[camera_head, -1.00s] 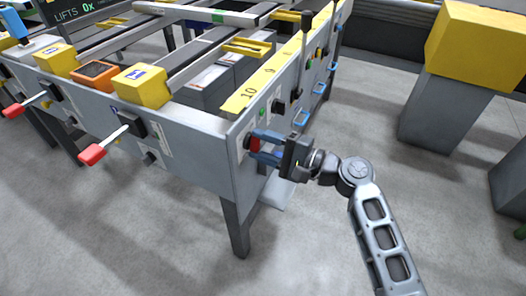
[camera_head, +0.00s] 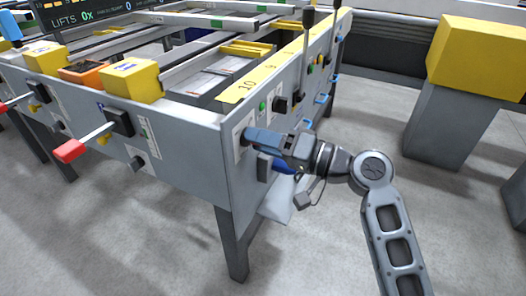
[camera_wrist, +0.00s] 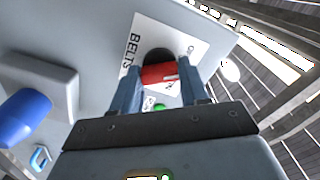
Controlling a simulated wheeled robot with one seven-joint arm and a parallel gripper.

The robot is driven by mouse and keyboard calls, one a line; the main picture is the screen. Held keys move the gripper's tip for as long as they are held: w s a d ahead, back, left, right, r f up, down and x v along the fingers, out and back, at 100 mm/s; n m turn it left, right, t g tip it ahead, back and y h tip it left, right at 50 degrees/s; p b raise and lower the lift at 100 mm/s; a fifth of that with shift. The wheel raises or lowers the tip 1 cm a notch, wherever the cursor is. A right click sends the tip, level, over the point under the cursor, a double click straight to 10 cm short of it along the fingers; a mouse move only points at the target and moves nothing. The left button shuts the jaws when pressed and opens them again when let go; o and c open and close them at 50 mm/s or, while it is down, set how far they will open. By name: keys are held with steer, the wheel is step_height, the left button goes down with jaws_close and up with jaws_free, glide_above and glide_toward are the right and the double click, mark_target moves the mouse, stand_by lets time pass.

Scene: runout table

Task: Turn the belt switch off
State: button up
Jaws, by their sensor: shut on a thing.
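The belt switch is a red handle (camera_wrist: 158,73) on a dark round base. It sits on a white plate lettered BELTS (camera_wrist: 146,32), on the table's end panel. My gripper (camera_wrist: 162,78) has its two blue fingers on either side of the red handle, shut on it. In the head view my gripper (camera_head: 252,137) reaches the panel from the right, and its fingers hide most of the switch. The plate's other lettering is partly covered, so I cannot tell which position the switch points to.
A grey box (camera_wrist: 40,82) with a blue knob (camera_wrist: 24,115) juts from the panel beside my fingers. A green button (camera_head: 262,106) and a black knob (camera_head: 280,104) are farther along. A red-tipped lever (camera_head: 70,150) sticks out at left. Floor at right is clear near my arm.

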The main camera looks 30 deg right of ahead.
steer(key=shift+f+n+b, duration=0.15)
steer(key=shift+n+b, duration=0.8)
steer(key=shift+n, duration=0.15)
steer(key=o, duration=1.1)
steer(key=shift+c, duration=0.2)
steer(key=p+v, duration=0.1)
steer(key=v, duration=0.6)
steer(key=shift+s+d, duration=0.25)
steer(key=shift+s, duration=0.05)
